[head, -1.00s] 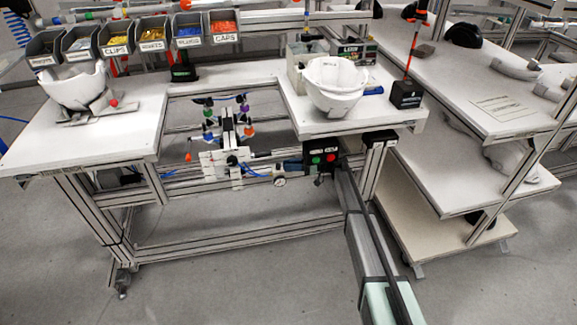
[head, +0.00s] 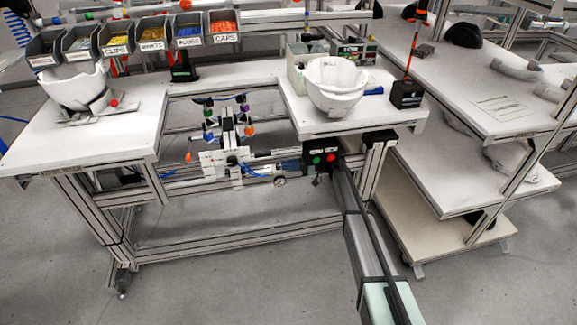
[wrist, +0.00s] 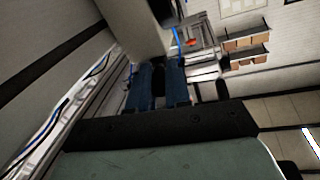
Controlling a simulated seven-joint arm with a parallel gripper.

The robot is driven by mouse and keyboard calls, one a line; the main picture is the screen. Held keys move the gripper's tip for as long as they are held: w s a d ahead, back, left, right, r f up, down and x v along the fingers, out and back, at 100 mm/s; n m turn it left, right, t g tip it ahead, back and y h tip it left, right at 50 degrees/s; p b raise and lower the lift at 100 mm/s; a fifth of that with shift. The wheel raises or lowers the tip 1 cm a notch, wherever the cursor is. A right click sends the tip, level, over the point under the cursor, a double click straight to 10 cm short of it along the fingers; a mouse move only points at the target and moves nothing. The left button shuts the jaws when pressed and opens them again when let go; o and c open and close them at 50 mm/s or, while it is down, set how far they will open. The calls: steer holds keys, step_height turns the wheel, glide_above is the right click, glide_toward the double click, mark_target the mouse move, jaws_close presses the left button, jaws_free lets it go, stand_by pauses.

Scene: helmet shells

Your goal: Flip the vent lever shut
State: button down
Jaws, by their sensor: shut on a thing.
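In the wrist view my gripper (wrist: 159,72) has its two blue fingers close together. A narrow dark thing (wrist: 158,77) shows between them, and I cannot tell whether it is the vent lever. An orange-red part (wrist: 191,43) beside a blue line lies beyond the fingertips. In the head view the white fixture (head: 212,162) under the bench carries coloured knobs, an orange tip (head: 188,156) at its left and a round gauge (head: 280,181) at its right.
White helmet shells stand on the bench at left (head: 75,88) and right (head: 337,82). Labelled bins (head: 152,34) line the back. The bench frame (head: 245,242) surrounds the fixture area.

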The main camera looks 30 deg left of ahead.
mark_target(279, 166)
steer(key=shift+s+d+t, duration=0.15)
steer(key=shift+t, duration=0.15)
steer(key=s+m+t+y, duration=0.1)
steer(key=m+t, duration=0.1)
steer(key=t, duration=0.2)
steer(key=s+m+t+y, duration=0.1)
steer(key=m+t, duration=0.2)
steer(key=s+m+t+y, duration=0.1)
steer(key=m+t, duration=0.2)
steer(key=t, duration=0.1)
steer(key=shift+d+t, duration=0.3)
steer(key=shift+d, duration=0.1)
steer(key=shift+s+a+m+t+h, duration=0.1)
steer(key=shift+s+m+t+h, duration=0.1)
steer(key=shift+m+t, duration=0.75)
steer(key=shift+s+a+m+t+h, duration=0.15)
steer(key=shift+m+t, duration=0.4)
steer(key=shift+t, duration=0.7)
steer(key=shift+d, duration=0.1)
steer(key=c, duration=1.4)
jaws_free()
steer(key=shift+o, duration=0.2)
